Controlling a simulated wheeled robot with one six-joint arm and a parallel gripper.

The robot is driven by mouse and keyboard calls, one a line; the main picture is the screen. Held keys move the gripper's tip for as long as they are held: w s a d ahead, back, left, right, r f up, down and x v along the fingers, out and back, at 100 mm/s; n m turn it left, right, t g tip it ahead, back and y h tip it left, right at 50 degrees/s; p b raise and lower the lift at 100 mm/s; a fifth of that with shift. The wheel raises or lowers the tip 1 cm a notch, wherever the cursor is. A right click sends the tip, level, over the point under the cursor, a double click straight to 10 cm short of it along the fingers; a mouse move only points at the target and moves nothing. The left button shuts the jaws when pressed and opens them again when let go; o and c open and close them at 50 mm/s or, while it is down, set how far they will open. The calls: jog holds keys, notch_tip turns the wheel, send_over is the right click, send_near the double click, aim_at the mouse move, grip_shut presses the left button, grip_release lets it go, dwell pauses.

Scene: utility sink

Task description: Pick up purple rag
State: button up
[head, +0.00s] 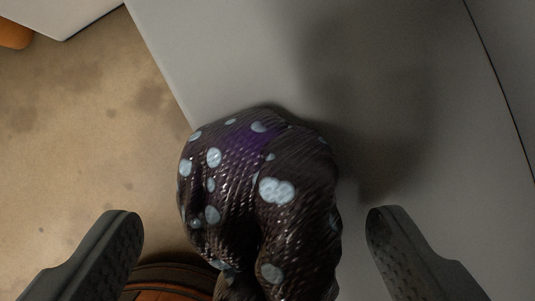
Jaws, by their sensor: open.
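The purple rag (240,165) is a dark, crumpled cloth with a purple tint and pale blue dots. It lies at the left edge of a grey surface (240,60) in the head view, and its lower end is cut off by the picture's bottom edge. My gripper (255,225) is open, with one dark finger to the left of the rag and one to the right. There is a visible gap between the rag and each finger. The rag is between the fingers in the picture; I cannot tell the height of the fingertips above it.
A tan, stained floor (75,120) shows at left, below the surface's edge. An orange-brown round object (165,285) is partly hidden at bottom left. Another orange object (14,34) and a pale panel (65,15) show at top left. The grey surface right of the rag is clear, with shadows.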

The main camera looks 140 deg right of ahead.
jog(key=shift+w+f, duration=0.15)
jog(key=shift+f, duration=0.15)
jog(key=c, duration=1.1)
jog(key=shift+o, duration=0.2)
jog(key=shift+a, duration=0.1)
